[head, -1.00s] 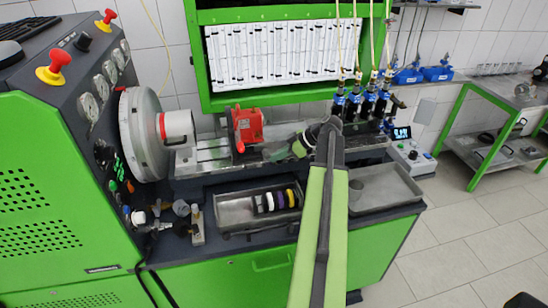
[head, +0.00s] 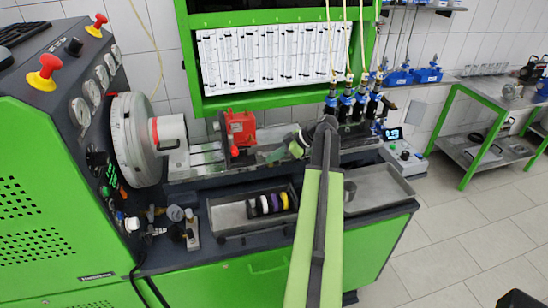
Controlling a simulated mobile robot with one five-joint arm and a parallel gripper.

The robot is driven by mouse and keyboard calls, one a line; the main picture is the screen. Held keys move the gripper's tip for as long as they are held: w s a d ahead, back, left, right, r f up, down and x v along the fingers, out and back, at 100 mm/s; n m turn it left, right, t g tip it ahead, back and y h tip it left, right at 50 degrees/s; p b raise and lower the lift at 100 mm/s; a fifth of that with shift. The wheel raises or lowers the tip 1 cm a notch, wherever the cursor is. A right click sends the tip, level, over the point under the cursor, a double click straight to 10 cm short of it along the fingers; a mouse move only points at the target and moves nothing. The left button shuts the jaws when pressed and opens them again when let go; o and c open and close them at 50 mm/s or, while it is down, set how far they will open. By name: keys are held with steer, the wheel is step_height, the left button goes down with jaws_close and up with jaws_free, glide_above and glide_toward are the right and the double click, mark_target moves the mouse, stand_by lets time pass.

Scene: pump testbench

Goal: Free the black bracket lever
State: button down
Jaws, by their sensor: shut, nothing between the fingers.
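A red bracket (head: 239,130) stands on the rail of the bench, right of the large grey disc. A thin dark part (head: 223,127) shows at its left edge; I cannot tell whether this is the black bracket lever. My arm reaches in from the bottom and bends left at its dark elbow.
The grey disc (head: 138,139) and its white cylinder are left of the bracket. Several blue-and-black injectors (head: 345,104) hang behind my elbow.

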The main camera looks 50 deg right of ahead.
steer(key=shift+d, duration=0.55)
steer(key=a+r+p, duration=0.3)
steer(key=a, duration=0.1)
steer(key=d+r+p, duration=0.5)
steer(key=d, duration=0.2)
steer(key=shift+w+r+p, duration=0.2)
steer(key=shift+r+p, duration=0.05)
steer(key=shift+p, duration=0.1)
